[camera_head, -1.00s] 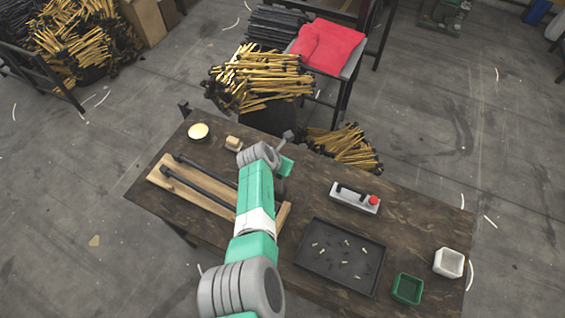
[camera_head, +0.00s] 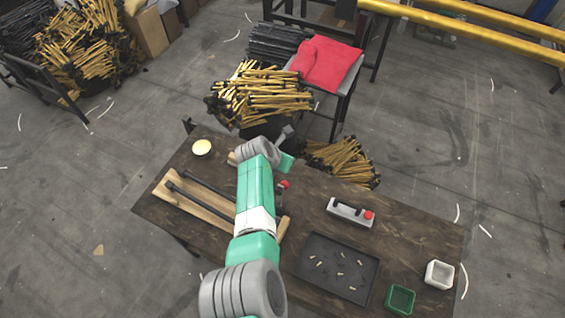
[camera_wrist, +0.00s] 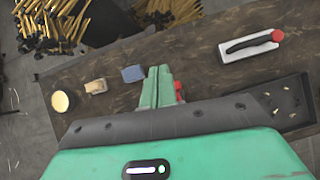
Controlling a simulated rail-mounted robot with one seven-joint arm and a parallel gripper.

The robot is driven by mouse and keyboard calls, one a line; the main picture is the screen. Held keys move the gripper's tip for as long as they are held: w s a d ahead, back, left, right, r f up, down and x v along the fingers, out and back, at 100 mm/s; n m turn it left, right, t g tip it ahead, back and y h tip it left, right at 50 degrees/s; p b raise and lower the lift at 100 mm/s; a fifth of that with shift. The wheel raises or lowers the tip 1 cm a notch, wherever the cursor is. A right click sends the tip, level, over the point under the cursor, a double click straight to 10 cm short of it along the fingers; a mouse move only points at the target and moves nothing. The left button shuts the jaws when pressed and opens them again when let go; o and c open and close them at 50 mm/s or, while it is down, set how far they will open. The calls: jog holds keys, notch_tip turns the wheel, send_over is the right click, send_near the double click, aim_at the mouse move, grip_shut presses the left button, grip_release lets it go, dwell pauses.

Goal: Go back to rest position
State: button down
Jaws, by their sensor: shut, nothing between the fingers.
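My gripper (camera_wrist: 157,88) shows in the wrist view with its two green fingers together and nothing between them. It is over the dark wooden table (camera_head: 405,235). In the head view my arm reaches forward across the table, and its wrist hides the fingertips. A red knob (camera_wrist: 179,87) shows just right of the fingers in the wrist view; most of what it belongs to is hidden. The grey press with a red knob (camera_head: 351,212) stands apart to the right; it also shows in the wrist view (camera_wrist: 250,47).
On the table are a wooden rack with dark bars (camera_head: 199,201), a pale round dish (camera_head: 201,147), a black tray (camera_head: 310,277) with small rivets, a green bin (camera_head: 400,299) and a white bin (camera_head: 439,274). Handle piles (camera_head: 258,95) and a red cloth (camera_head: 326,64) stand behind.

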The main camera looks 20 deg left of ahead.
jog(key=shift+r, duration=0.2)
dwell(0.4)
jog(key=w+a+r+m+t+y, duration=0.2)
jog(key=r+m, duration=0.2)
jog(key=r, duration=0.4)
jog(key=w+a+r+m+t+y, duration=0.15)
jog(key=r+m, duration=0.25)
jog(key=r, duration=0.4)
jog(key=s+d+r+m+t+y, duration=0.1)
jog(key=d+r+m+t, duration=0.15)
jog(key=r, duration=0.45)
jog(key=s+d+r+m+t, duration=0.1)
jog(key=r+m, duration=0.3)
jog(key=r, duration=0.3)
jog(key=s+d+r+m+t+y, duration=0.1)
jog(key=d+r+m+t, duration=0.15)
jog(key=r, duration=0.45)
jog(key=s+d+r+m+t+h, duration=0.2)
jog(key=s+d+r+m+t, duration=0.2)
jog(key=s+d+r+m, duration=0.6)
jog(key=s+d+r+m+t+h, duration=0.2)
jog(key=s+d+r+m+t, duration=0.35)
jog(key=s+r, duration=0.85)
notch_tip(320, 180, up, 15)
jog(key=s+d+m+g+p, duration=0.1)
jog(key=s+d+p, duration=0.1)
jog(key=p, duration=1.1)
jog(key=shift+s+m, duration=0.3)
jog(key=shift+m, duration=0.05)
